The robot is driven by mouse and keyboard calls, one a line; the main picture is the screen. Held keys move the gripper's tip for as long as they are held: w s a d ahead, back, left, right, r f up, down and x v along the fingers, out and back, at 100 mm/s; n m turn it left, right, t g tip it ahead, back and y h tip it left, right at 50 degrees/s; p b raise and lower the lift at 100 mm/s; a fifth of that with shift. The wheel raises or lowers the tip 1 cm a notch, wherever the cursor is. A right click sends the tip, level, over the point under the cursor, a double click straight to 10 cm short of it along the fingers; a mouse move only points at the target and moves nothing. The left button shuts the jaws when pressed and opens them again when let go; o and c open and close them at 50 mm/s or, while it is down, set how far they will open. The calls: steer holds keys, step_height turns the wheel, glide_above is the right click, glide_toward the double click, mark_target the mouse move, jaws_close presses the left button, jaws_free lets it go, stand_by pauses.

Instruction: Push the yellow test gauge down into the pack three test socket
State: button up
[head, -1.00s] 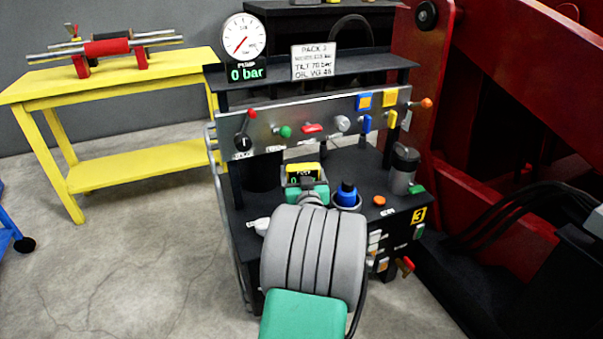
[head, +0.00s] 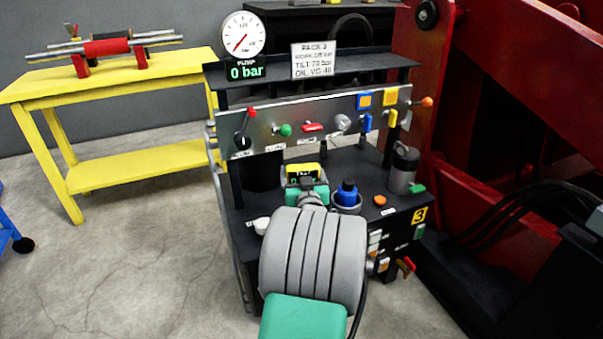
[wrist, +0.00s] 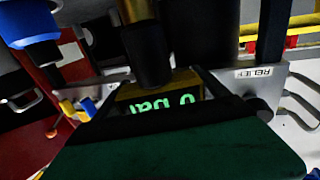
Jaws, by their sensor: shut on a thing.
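The yellow test gauge (head: 302,169) is a small box with a yellow top and a dark display, above the deck of the pack marked 3 (head: 418,215). In the wrist view the gauge (wrist: 186,83) shows a green "0 bar", upside down. My gripper (head: 306,184) is shut on the gauge, reaching in from the front. The test socket cannot be made out; the gauge and my gripper cover that part of the deck. I cannot tell whether the gauge touches it.
A blue-capped fitting (head: 347,194) stands close right of my gripper. A grey canister (head: 403,168) is farther right. A lever panel (head: 320,119) rises behind, under a PACK 3 sign (head: 314,61) and a dial (head: 243,36). A white round part (head: 262,225) is at left.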

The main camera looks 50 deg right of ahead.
steer(key=shift+f+b, duration=2.25)
steer(key=o, duration=1.6)
steer(key=shift+f, duration=0.1)
steer(key=p+v, duration=0.1)
steer(key=v, duration=0.7)
steer(key=shift+w+p, duration=0.1)
steer(key=shift+p, duration=0.2)
